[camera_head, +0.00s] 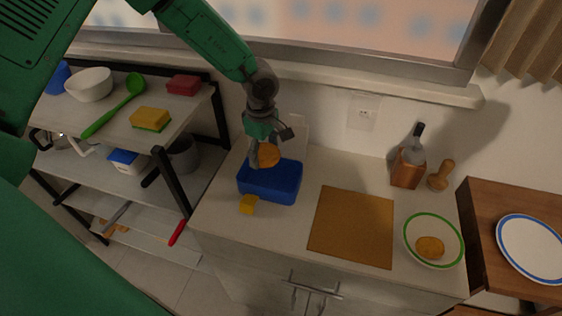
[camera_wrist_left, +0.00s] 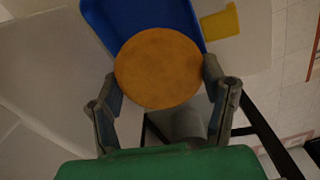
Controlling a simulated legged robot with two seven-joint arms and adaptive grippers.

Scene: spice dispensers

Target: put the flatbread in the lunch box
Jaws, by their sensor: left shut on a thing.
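My left gripper (camera_head: 256,157) is over the left part of the blue lunch box (camera_head: 268,191), shut on a round orange-brown flatbread (camera_head: 269,155). In the left wrist view the flatbread (camera_wrist_left: 158,68) sits between the two fingers of the gripper (camera_wrist_left: 163,95), and the blue lunch box (camera_wrist_left: 120,18) shows behind it. The flatbread is held above the open box. Another flatbread-like round piece (camera_head: 430,246) lies on a green-rimmed plate (camera_head: 409,238) at the right of the counter. My right gripper is not in view.
A brown board (camera_head: 350,228) lies right of the box. A bottle holder (camera_head: 407,170) and a wooden pestle-like item (camera_head: 440,176) stand at the back. A shelf rack (camera_head: 164,178) is on the left.

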